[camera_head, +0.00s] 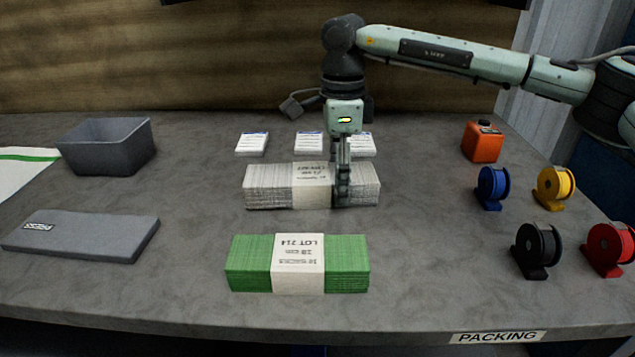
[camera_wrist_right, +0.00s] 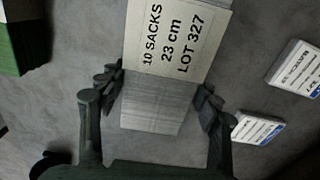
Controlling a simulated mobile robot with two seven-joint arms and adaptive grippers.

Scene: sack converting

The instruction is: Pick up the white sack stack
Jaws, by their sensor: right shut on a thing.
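The white sack stack (camera_head: 270,187) lies on the grey table in the middle of the head view, with a pale paper band around it. In the right wrist view the stack (camera_wrist_right: 155,112) lies between the fingers, and its band reads 10 SACKS, 23 cm, LOT 327. My right gripper (camera_head: 342,195) points down over the stack, to the right of the band, and is shut on it. In the right wrist view the gripper (camera_wrist_right: 158,100) has one finger on each side of the stack. I cannot tell any gap under the stack. My left gripper is not in view.
A green sack stack (camera_head: 250,264) lies in front. Several white label pads (camera_head: 252,144) lie behind. A grey bin (camera_head: 107,146) and a grey press plate (camera_head: 80,236) are left. An orange container (camera_head: 482,142) and several spools (camera_head: 537,250) stand right.

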